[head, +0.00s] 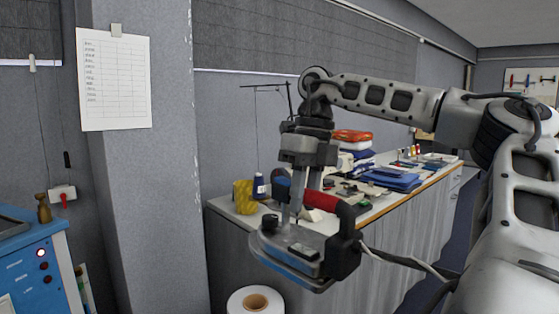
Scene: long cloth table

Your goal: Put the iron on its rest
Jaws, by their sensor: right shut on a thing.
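My right gripper (297,196) points down and is shut on the iron (290,252) near its red handle. The iron has a flat grey metal sole and a black block at its back. A cord trails from the block to the right. The iron is held in the air in front of the long table, with its sole roughly level and facing down. I cannot make out the iron's rest in the head view. My left gripper is out of view.
A blue machine (36,270) stands at the left, beyond a grey pillar (150,205). A white roll (256,301) stands below the iron.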

